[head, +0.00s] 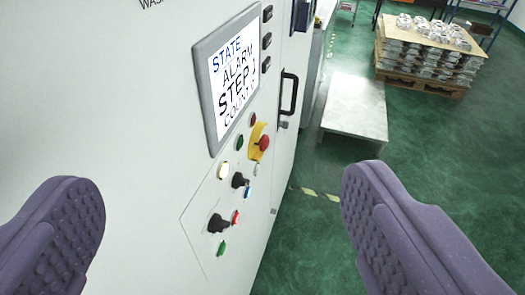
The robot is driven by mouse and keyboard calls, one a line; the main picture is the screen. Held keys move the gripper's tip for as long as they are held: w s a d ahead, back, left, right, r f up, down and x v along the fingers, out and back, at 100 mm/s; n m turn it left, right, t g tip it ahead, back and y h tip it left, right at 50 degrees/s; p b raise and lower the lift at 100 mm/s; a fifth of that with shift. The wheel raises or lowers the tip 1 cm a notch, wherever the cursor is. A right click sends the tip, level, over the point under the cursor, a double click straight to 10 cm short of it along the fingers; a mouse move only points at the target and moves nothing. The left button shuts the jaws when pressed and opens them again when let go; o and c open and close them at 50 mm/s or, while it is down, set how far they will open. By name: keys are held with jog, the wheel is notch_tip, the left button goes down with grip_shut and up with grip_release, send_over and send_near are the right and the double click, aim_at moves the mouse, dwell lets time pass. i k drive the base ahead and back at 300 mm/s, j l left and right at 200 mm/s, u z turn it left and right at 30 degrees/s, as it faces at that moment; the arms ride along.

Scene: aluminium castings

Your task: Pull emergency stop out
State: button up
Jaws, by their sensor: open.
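The emergency stop (264,143) is a red mushroom button on a yellow backing plate (256,150). It sits on the control panel of a white machine, near the middle of the head view. Whether it is pressed in cannot be told. My gripper (223,225) is open, with one purple ridged finger at the lower left and one at the lower right. The gap between the fingers is empty. The button appears ahead of and above the fingertips, apart from them. A screen (232,75) above the panel reads STATE ALARM, STEP and COUNT.
Black rotary switches (219,224) and small coloured buttons surround the stop. A black door handle (289,94) sticks out to the right. A low grey platform (354,112) and a pallet of castings (428,55) stand farther back. Green floor at right is open.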

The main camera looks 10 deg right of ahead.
aim_at(264, 143)
jog(key=i+l, duration=0.45)
jog(key=i+l+z, duration=0.1)
jog(key=i+l, duration=0.35)
jog(key=i, duration=0.1)
